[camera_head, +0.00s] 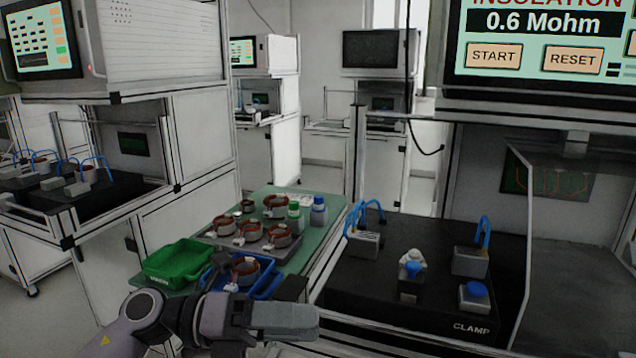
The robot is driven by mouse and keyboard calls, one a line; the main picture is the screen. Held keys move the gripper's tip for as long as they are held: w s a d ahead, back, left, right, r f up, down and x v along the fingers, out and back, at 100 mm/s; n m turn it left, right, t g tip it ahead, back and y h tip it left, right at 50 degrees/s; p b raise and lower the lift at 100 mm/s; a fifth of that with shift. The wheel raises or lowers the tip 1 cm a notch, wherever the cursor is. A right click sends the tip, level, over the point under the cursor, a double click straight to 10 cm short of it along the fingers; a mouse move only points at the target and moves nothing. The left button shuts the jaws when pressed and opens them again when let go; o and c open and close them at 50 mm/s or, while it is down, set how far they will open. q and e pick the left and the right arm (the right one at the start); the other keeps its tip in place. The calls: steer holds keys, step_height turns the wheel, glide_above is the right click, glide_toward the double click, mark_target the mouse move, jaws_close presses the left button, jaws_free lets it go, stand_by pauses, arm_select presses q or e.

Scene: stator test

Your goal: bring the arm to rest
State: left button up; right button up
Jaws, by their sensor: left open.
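My left arm (148,308) comes in from the lower left and lies low across the bottom of the head view. My left gripper (300,306) is open and points right, with no part visible in it. It is in front of the blue tray (268,287), partly covering it, and left of the black clamp fixture (345,290). I cannot tell its exact height above the green table (318,207). My right gripper is out of view.
A green bin (165,262) and a grey tray (210,237) of several copper-wound stators stand on the table by green-capped and blue-capped bottles (319,212). The fixture carries blocks with blue cables and a blue button (476,290). A tester screen (540,40) hangs above.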

arm_select(q)
steer(key=a+f+n+t+y+p, duration=0.2)
steer(key=a+f+n+t+y, duration=0.55)
steer(key=n, duration=0.85)
steer(key=a+f+n+t+y+p, duration=0.2)
steer(key=a+f+n+t, duration=0.2)
steer(key=n+t, duration=0.9)
steer(key=s+a+f+n+g+y+p, duration=0.1)
steer(key=s+a+f+n+g+y, duration=0.2)
steer(key=s+f, duration=0.4)
steer(key=s+a+f+n+g+y+p, duration=0.1)
steer(key=s+a+f+n+g+y, duration=0.2)
steer(key=s+f+n+g, duration=0.3)
step_height(320, 180, down, 3)
steer(key=s+n, duration=0.1)
steer(key=n, duration=0.1)
steer(key=shift+s+f+n, duration=0.15)
steer(key=shift+s+n, duration=0.15)
